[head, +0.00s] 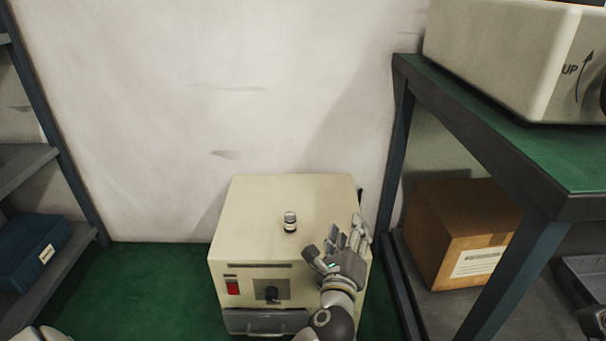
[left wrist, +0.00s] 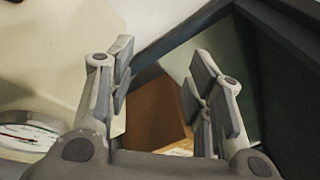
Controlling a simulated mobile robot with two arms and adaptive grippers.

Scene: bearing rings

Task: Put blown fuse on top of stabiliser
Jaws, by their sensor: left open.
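The stabiliser (head: 240,215) is a cream box on the green floor against the wall, with a red switch and a dark knob on its front. A small upright cylinder with a pale top and dark band, apparently the blown fuse (head: 290,221), stands on its top, near the middle. My left gripper (head: 340,242) is right of the fuse, over the stabiliser's right side, apart from the fuse. In the left wrist view its fingers (left wrist: 163,58) are spread with nothing between them. A round pale-faced item with red marks (left wrist: 28,138) shows at left there; I cannot tell what it is.
A rack with a green top (head: 540,150) stands close on the right, carrying a large cream case (head: 500,50). A cardboard box (head: 455,230) sits on its lower shelf. A blue bin (head: 30,255) is on the left shelf. The green floor (head: 150,290) left of the stabiliser is clear.

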